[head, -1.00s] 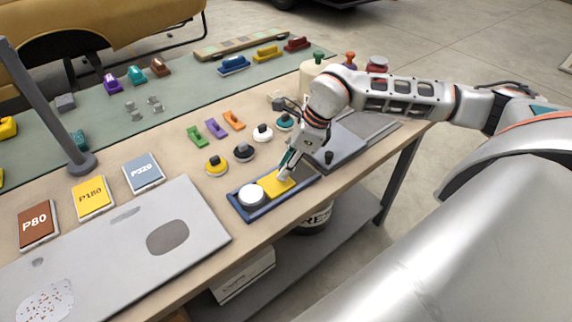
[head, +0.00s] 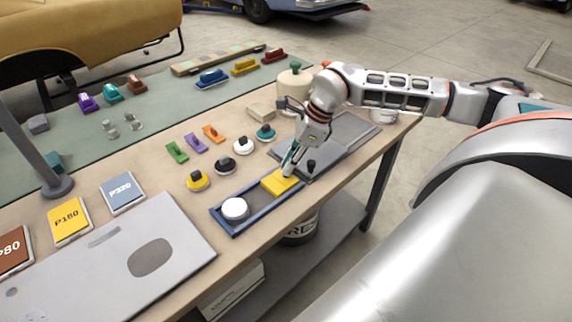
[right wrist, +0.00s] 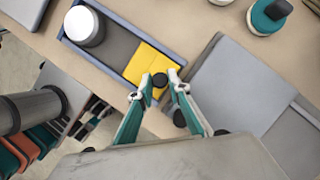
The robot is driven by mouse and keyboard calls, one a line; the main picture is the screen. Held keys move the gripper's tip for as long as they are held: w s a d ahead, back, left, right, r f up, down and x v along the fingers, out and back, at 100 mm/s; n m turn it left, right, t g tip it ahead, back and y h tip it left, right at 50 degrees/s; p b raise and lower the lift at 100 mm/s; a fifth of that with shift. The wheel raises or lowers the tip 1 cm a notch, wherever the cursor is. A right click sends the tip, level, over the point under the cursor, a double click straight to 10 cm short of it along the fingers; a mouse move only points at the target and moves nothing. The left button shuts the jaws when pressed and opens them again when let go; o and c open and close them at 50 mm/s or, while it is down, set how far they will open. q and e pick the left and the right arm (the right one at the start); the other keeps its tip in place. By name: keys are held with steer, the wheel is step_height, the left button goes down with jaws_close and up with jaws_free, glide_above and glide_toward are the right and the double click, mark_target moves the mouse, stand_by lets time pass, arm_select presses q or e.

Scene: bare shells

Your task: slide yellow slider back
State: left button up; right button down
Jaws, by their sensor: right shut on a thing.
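The yellow slider (head: 275,183) lies in a long blue tray (head: 256,199), at the tray's right, far end. It also shows in the right wrist view (right wrist: 141,63), with a dark round knob (right wrist: 160,80) on it. A white round piece (head: 235,208) sits at the tray's other end, with bare grey floor between it and the slider. My right gripper (head: 290,168) reaches down onto the slider. In the right wrist view its fingers (right wrist: 160,84) are shut on the knob. My left gripper is not in view.
A grey metal plate (head: 342,137) lies just beyond the slider's end of the tray. Several round knobbed discs, one of them yellow (head: 198,180), stand behind the tray. A large grey panel (head: 180,228) lies to the left. The table's front edge runs close in front.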

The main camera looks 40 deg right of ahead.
steer(key=c, duration=1.9)
jaws_free()
steer(key=shift+w+d, duration=0.1)
steer(key=shift+d, duration=0.25)
steer(key=shift+a, duration=0.1)
steer(key=v, duration=1.2)
steer(key=shift+s, duration=0.2)
